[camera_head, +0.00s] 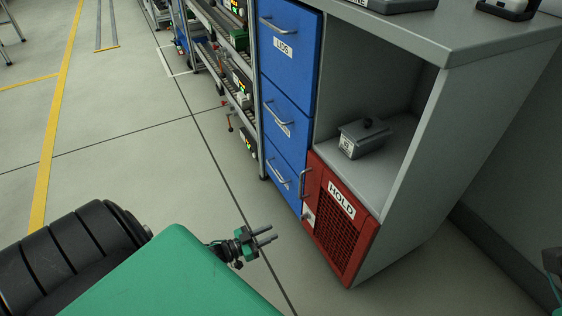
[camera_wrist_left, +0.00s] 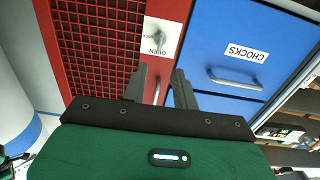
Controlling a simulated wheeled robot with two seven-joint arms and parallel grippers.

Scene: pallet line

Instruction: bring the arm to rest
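My left arm comes in from the lower left of the head view. Its gripper (camera_head: 270,236) hangs over the floor in front of the cabinet, left of the red HOLD door (camera_head: 334,222). The two fingers stand apart with nothing between them, so it is open and empty. In the left wrist view the fingers (camera_wrist_left: 166,84) point toward the red door and the blue CHOCKS drawer (camera_wrist_left: 240,50); I cannot tell the exact gap to them. A dark and green piece of my right arm shows at the right edge of the head view, cut off by the frame.
Blue drawers (camera_head: 287,75) with bar handles stand above and beside the red door. A grey lidded box (camera_head: 362,138) sits in the open shelf. A rack (camera_head: 238,80) with parts stands behind. The grey floor (camera_head: 120,130) at left is clear, with a yellow line.

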